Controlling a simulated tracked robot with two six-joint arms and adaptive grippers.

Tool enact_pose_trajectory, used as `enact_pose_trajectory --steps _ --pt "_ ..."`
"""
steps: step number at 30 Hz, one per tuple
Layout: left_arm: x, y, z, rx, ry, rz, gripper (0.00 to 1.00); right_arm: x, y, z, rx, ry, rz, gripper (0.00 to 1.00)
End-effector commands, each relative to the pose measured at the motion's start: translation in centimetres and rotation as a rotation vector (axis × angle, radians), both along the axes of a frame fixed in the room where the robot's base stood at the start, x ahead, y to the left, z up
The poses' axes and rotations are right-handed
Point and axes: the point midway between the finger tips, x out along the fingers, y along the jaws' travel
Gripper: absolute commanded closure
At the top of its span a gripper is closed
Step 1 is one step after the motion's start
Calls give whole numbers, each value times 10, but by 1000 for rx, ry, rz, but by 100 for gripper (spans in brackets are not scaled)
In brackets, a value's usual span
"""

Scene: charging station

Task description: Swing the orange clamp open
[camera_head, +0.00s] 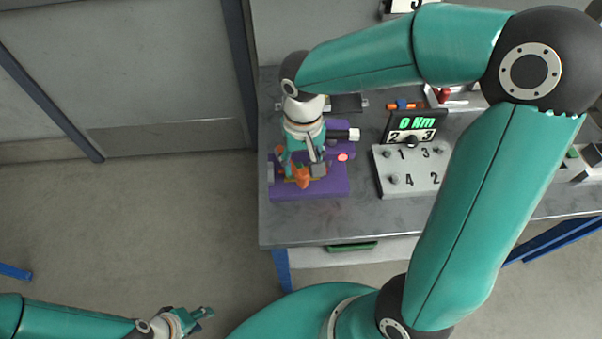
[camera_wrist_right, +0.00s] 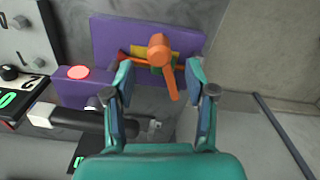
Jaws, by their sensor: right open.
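The orange clamp (camera_wrist_right: 160,48) sits on a purple fixture (camera_wrist_right: 108,40); in the right wrist view its rounded end is up and a thin orange arm points down the picture. In the head view the clamp (camera_head: 301,177) is partly hidden by my gripper. My right gripper (camera_wrist_right: 160,76) is open, with one finger on each side of the clamp; I cannot tell whether either touches it. It also shows over the fixture in the head view (camera_head: 302,160). My left gripper (camera_head: 198,318) is at the bottom left, far from the clamp, over the floor.
A black and white cylinder (camera_wrist_right: 75,120) and a red button (camera_wrist_right: 78,72) are beside the clamp. A numbered panel (camera_head: 410,170) with knobs and a green "0 Nm" display (camera_head: 415,122) stands to the right. The metal bench (camera_head: 300,225) is bare along its front edge.

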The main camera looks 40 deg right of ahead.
Motion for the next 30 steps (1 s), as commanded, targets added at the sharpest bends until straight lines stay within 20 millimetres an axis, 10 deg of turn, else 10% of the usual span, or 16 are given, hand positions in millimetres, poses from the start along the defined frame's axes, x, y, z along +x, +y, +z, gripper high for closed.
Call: enact_pose_trajectory --steps 9,21,30 --pt "0 0 0 0 0 0 60 0 0 -48 0 2 -2 45" --pt "0 0 0 0 0 0 60 0 -1 -55 0 0 -2 45" --pt "0 0 0 0 0 0 60 0 -1 -55 1 0 -2 91"
